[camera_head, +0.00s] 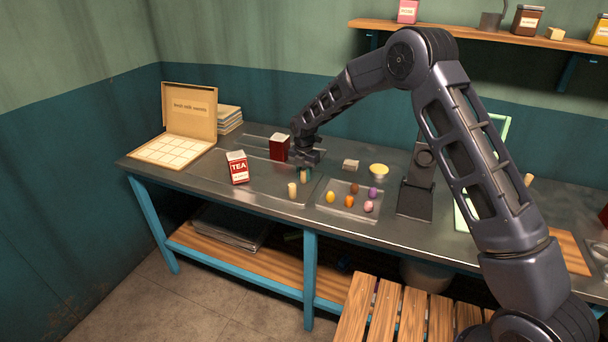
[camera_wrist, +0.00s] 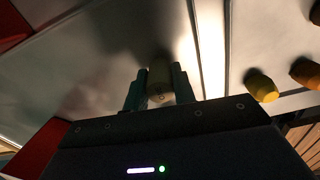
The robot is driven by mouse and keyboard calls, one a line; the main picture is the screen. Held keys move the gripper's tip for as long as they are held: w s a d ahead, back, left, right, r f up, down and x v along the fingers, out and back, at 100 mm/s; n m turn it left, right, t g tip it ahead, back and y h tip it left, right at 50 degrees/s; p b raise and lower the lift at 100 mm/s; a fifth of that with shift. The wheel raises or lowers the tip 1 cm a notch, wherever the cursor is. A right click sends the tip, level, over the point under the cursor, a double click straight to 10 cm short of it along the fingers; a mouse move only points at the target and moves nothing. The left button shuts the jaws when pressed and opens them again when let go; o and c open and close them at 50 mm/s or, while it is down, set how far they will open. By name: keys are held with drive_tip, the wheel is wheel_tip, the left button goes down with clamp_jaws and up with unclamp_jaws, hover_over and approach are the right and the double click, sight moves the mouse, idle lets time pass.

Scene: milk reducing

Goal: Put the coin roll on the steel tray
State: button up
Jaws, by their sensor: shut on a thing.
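My gripper (camera_head: 305,176) is low over the flat steel tray (camera_head: 264,182), left of centre on the bench. In the wrist view, my gripper (camera_wrist: 159,90) is shut on a small pale beige cylinder, which looks like the coin roll (camera_wrist: 160,76). Its teal fingers sit on both sides of the roll. In the head view the fingers and arm mostly hide the roll. The steel tray (camera_wrist: 110,45) also lies under the gripper in the wrist view. I cannot tell whether the roll touches it.
A cream cylinder (camera_head: 292,190) stands near the tray's front edge. A red-and-white tea box (camera_head: 237,168) and a dark red box (camera_head: 279,147) stand nearby. Right of them, a clear tray (camera_head: 345,212) holds several coloured pieces. A small block (camera_head: 351,165) and yellow bowl (camera_head: 379,170) lie behind.

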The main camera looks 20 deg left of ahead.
sight(304, 170)
drive_tip(key=shift+f, duration=0.15)
drive_tip(key=o, duration=1)
drive_tip(key=shift+o, duration=0.2)
wheel_tip(304, 170, up, 12)
drive_tip(key=shift+r, duration=0.2)
